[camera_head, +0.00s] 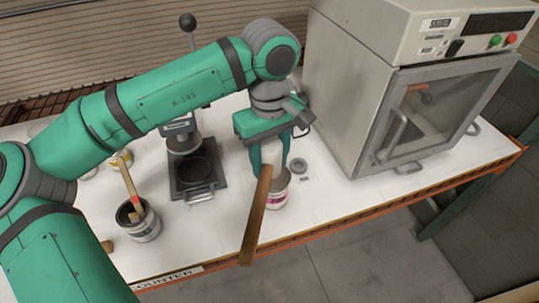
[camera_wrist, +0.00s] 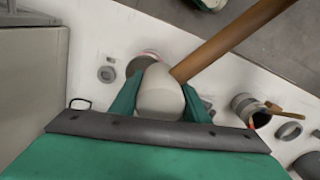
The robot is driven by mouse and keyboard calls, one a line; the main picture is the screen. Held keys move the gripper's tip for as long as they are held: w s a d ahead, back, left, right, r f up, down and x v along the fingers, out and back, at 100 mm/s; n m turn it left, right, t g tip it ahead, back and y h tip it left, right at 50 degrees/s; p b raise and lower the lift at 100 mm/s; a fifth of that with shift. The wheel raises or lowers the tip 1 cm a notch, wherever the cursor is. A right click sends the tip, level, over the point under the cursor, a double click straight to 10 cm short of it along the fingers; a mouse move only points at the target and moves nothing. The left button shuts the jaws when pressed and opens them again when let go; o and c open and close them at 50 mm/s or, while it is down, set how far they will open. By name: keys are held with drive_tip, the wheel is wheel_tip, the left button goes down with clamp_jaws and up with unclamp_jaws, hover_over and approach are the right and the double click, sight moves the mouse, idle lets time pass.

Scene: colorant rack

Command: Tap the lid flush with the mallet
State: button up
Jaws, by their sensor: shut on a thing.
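My gripper (camera_head: 270,158) is shut on the mallet, above the near part of the counter. In the wrist view the mallet's pale rounded head (camera_wrist: 161,92) sits between the green fingers of my gripper (camera_wrist: 160,98). Its wooden handle (camera_wrist: 225,42) runs to the upper right there, and in the head view the handle (camera_head: 256,215) points down past the counter's front edge. A can with a pink-marked label (camera_head: 277,193) stands beneath and behind the mallet. Only a bit of its rim (camera_wrist: 143,60) shows in the wrist view. I cannot tell how the lid sits or whether the mallet touches it.
An open can (camera_head: 147,228) with a wooden-handled brush stands to the left. A dark press-like stand (camera_head: 190,180) is between it and my gripper. A large grey cabinet (camera_head: 350,90) with a glass door fills the right. A small grey ring (camera_head: 299,166) lies beside the can.

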sight(271, 189)
drive_tip(key=shift+d+f, duration=0.1)
drive_tip(key=shift+f, duration=2.25)
drive_tip(key=shift+s, duration=0.1)
wheel_tip(271, 189, down, 2)
drive_tip(key=shift+f, duration=0.25)
drive_tip(key=shift+c, duration=0.5)
drive_tip(key=shift+r, duration=2.45)
